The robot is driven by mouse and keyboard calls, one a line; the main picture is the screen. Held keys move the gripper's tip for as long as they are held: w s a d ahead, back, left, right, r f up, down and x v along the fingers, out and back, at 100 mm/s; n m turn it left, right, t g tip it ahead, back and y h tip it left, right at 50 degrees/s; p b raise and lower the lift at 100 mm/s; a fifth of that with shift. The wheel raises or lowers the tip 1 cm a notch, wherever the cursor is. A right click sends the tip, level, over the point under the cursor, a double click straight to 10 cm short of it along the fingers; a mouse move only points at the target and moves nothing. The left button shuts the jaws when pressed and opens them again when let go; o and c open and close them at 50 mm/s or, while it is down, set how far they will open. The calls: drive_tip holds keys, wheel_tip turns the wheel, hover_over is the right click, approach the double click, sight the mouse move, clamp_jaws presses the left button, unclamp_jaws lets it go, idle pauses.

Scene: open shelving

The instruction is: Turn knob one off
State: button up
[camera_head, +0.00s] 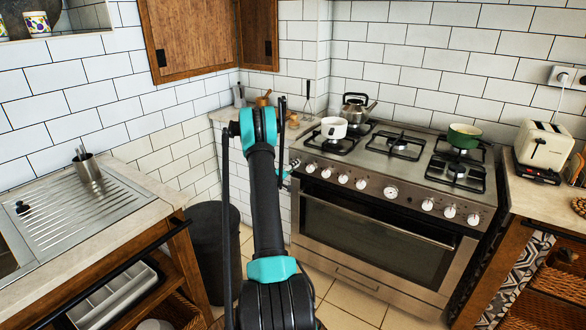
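The stove (400,165) is stainless steel, with a row of several knobs along its front panel around a central round dial (390,192). The leftmost knob (310,167) is pale with a dark base. No number is readable on any knob, and their exact turn is too small to tell. My arm reaches forward, left of the stove. A small part of my gripper (288,169) shows just left of the leftmost knob, at the stove's left front corner. Most of it is hidden behind my arm. I cannot tell if it touches the stove, or whether its fingers are open.
A white pot (334,128), a kettle (356,107) and a green pot (464,136) stand on the burners. The oven handle (378,222) juts out below the knobs. A dark bin (207,250) stands left of my arm. A toaster (543,144) is on the right counter.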

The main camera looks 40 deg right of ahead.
drive_tip(key=v, duration=0.6)
drive_tip(key=shift+a, duration=0.3)
drive_tip(key=shift+s, duration=0.15)
